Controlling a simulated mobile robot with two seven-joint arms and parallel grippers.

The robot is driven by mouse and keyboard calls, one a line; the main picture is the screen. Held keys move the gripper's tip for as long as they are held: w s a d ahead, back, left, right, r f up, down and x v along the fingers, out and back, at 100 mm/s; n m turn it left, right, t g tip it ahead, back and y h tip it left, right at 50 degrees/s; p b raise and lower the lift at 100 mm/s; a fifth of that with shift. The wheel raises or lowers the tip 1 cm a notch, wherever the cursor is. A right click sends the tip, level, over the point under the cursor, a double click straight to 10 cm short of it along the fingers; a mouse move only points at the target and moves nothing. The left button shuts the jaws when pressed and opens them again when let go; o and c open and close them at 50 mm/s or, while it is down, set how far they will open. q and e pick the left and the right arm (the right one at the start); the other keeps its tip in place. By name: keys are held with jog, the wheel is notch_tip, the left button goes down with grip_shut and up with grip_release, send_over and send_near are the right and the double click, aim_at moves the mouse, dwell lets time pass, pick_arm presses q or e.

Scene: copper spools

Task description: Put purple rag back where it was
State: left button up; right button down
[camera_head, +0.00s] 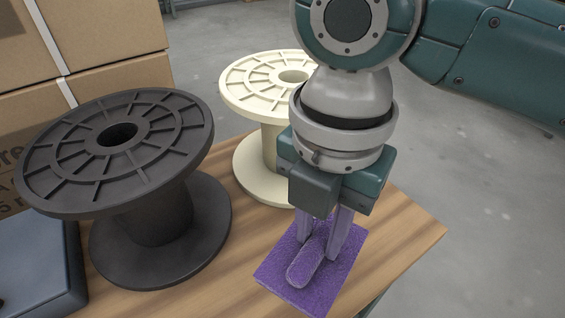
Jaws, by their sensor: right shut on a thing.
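The purple rag (338,275) lies flat on the wooden table (410,237), close to its right edge, with a raised fold in its middle. My right gripper (322,255) points down over the rag, and its fingers are shut on the raised fold. The fingers and the gripper body hide part of the rag's far side. My left gripper is not in view.
A black spool (158,222) stands on the table at the left. A cream spool (262,170) stands behind my right gripper, partly hidden by it. Cardboard boxes (110,30) are stacked at the back left. A dark blue-grey object (35,265) sits at the lower left.

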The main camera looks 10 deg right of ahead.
aim_at(314, 264)
notch_tip(314, 264, down, 7)
jog(key=shift+f+b, duration=0.1)
jog(key=shift+b, duration=1)
notch_tip(314, 264, down, 4)
jog(key=shift+b, duration=0.9)
jog(key=c, duration=1.1)
grip_release()
jog(key=shift+f, duration=0.1)
jog(key=o, duration=0.4)
jog(key=shift+o, duration=0.2)
